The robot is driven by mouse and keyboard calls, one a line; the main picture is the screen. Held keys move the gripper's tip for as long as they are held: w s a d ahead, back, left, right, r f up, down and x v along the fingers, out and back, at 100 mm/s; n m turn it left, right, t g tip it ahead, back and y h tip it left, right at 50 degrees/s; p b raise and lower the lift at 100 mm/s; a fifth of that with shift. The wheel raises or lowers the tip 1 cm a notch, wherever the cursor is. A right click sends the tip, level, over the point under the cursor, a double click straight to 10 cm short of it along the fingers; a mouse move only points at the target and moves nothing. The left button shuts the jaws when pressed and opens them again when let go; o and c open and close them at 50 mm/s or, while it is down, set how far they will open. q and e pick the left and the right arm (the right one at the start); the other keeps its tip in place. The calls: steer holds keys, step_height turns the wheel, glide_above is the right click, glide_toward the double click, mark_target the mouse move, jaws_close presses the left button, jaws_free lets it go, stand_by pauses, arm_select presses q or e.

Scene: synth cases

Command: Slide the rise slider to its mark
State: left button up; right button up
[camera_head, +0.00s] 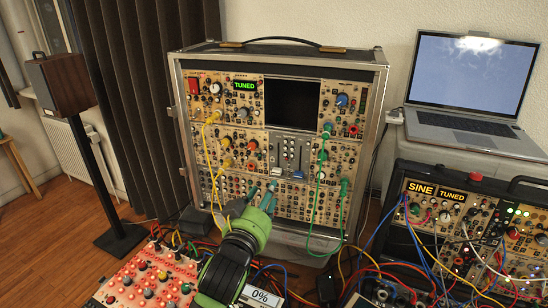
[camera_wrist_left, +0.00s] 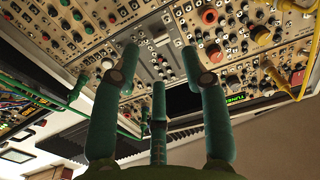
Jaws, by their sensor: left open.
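The grey slider panel (camera_head: 288,146) is in the middle of the large synth case, below the dark screen. It has several vertical slots, with a pale slider cap (camera_head: 277,174) and a blue slider cap (camera_head: 297,174) low on it. I cannot read which one is the rise slider or see its mark clearly. My left gripper (camera_head: 262,190) is below and slightly left of the panel, open and empty. In the left wrist view its green fingers (camera_wrist_left: 160,52) are spread, with the grey panel (camera_wrist_left: 158,42) beyond and between them, apart from them. My right gripper is not in view.
Green cables (camera_head: 319,185) hang right of the panel and a yellow cable (camera_head: 207,160) hangs to its left. A red button box (camera_head: 150,275) and a "0%" display (camera_head: 261,297) are in front. A smaller synth case (camera_head: 465,225) stands at right, near a laptop (camera_head: 470,85).

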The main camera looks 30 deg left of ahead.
mark_target(276, 174)
arm_select(q)
steer(key=w, duration=0.2)
steer(key=w+r+p, duration=0.1)
steer(key=shift+w+a, duration=0.25)
steer(key=shift+w, duration=0.1)
steer(key=shift+w+a+f+p, duration=0.1)
steer(key=shift+w+a+p, duration=0.1)
steer(key=shift+w, duration=0.4)
steer(key=shift+w+a+f+p, duration=0.1)
steer(key=shift+w+p, duration=0.05)
steer(key=shift+w, duration=0.4)
steer(key=shift+w+a, duration=0.1)
steer(key=shift+w, duration=0.3)
steer(key=c, duration=0.8)
steer(key=shift+f, duration=0.1)
jaws_close()
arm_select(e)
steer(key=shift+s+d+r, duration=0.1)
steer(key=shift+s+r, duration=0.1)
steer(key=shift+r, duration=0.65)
